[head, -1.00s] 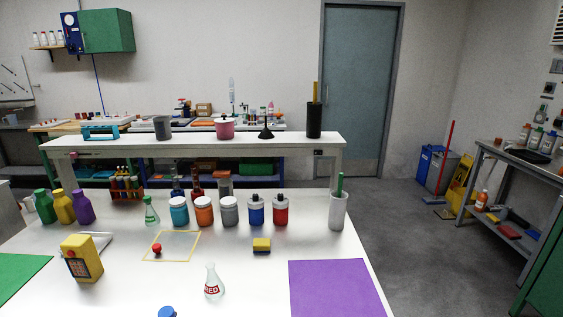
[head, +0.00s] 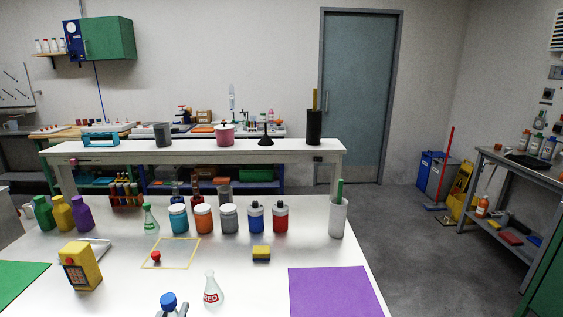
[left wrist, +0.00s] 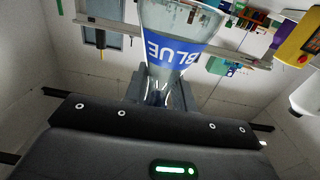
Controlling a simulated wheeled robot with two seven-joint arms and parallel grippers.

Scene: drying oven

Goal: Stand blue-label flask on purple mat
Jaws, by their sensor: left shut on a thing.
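The blue-label flask (left wrist: 180,40) is clear glass with a blue band reading BLUE. In the left wrist view it is large at the top, its lettering inverted like the room behind it. My left gripper (left wrist: 160,92) is shut on its narrow neck. The purple mat (head: 335,292) lies bare at the front right of the table. My right gripper is out of view.
A red-label flask (head: 213,290) stands between my left gripper and the purple mat. A yellow box (head: 80,266) and green mat (head: 18,282) are at left. Several jars line the back.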

